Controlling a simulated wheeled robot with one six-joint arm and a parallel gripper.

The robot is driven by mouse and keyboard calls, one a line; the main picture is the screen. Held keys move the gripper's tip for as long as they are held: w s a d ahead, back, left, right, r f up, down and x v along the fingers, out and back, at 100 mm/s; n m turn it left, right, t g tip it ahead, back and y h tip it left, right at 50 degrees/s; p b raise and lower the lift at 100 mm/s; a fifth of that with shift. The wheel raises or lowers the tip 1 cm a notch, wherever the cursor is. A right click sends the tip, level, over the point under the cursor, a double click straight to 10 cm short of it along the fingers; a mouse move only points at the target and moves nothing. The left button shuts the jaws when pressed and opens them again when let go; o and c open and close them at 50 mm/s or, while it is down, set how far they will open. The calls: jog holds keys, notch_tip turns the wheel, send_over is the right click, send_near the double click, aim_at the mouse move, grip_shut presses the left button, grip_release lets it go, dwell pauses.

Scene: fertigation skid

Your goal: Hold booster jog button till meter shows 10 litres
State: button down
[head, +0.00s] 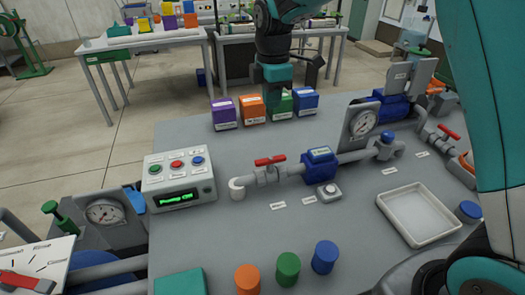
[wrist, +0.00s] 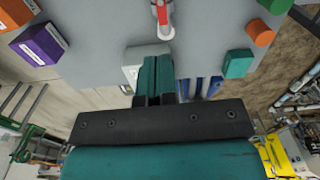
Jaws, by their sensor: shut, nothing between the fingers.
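The control box (head: 180,181) stands at the left of the bench in the head view. My gripper (head: 276,90) hangs near the coloured boxes in the head view. In the wrist view its fingers (wrist: 155,62) are together and empty, partly covering a pale box (wrist: 135,58).
A red-handled valve (head: 270,160) and pipe run across the bench. Purple (head: 224,113), orange, green and blue boxes stand behind. Orange (head: 247,279), green and blue cylinders stand in front. A white tray (head: 420,215) and gauges (head: 362,123) are at right.

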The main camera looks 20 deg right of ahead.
jog(key=shift+a, duration=0.1)
jog(key=m+t+y+p, duration=0.1)
jog(key=t+y+p, duration=0.55)
jog(key=p, duration=0.85)
send_over(197, 160)
notch_tip(197, 160, down, 6)
jog(key=f, duration=0.1)
jog(key=shift+s+r, duration=0.1)
jog(key=shift+r, duration=0.1)
jog(key=shift+f, duration=0.15)
notch_tip(197, 160, down, 8)
jog(key=b, duration=0.4)
jog(key=shift+b, duration=0.3)
jog(key=shift+f+b, duration=0.3)
jog(key=shift+f, duration=0.1)
